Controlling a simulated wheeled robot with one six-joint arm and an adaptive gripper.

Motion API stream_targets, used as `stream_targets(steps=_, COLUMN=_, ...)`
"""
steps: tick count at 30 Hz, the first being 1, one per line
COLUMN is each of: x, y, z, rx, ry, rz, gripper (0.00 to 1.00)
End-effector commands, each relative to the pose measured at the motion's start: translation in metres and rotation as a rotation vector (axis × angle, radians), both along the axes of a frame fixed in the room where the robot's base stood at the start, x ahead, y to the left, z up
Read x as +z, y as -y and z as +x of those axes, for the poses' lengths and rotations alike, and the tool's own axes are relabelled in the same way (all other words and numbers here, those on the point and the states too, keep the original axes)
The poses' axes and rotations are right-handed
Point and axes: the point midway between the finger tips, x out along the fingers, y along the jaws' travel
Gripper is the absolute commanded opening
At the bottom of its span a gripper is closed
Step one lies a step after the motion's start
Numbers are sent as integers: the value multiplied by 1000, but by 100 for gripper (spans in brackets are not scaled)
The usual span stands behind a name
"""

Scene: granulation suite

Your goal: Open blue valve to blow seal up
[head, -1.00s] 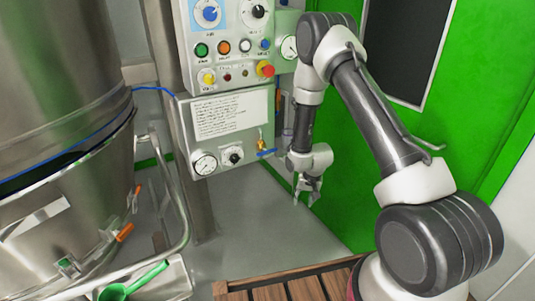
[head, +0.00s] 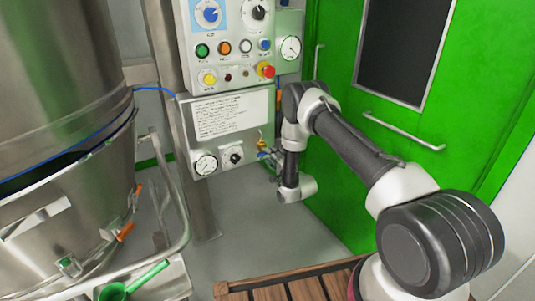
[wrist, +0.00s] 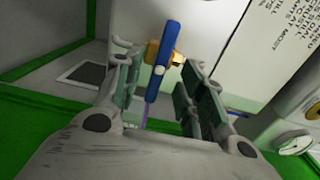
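The blue valve handle (wrist: 164,52) is on a brass valve body (wrist: 152,55) at the lower right of the grey control panel. In the wrist view it stands in the gap between the two fingers of my gripper (wrist: 158,88). The fingers are apart, and I see space on both sides of the handle, so no grip shows. In the head view the blue handle (head: 262,155) shows just left of my gripper (head: 272,166), partly hidden by the fingers. The brass body shows just above it there.
The panel carries a round gauge (head: 206,164), a black knob (head: 236,155) and a red button (head: 266,70) above. A steel vessel (head: 65,90) stands at left. A green door (head: 345,190) is behind my arm. A wooden slatted platform (head: 290,285) lies below.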

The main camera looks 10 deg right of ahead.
Motion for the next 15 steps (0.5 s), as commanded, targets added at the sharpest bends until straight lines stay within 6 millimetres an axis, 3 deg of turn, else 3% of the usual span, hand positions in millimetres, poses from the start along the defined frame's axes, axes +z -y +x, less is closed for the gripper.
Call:
stream_targets(steps=7, x=-1, y=-11, z=32, rx=0, ry=-1, rz=-1, gripper=39)
stream_targets(steps=15, x=-1, y=-13, z=38, rx=-1, ry=-3, rz=-2, gripper=39)
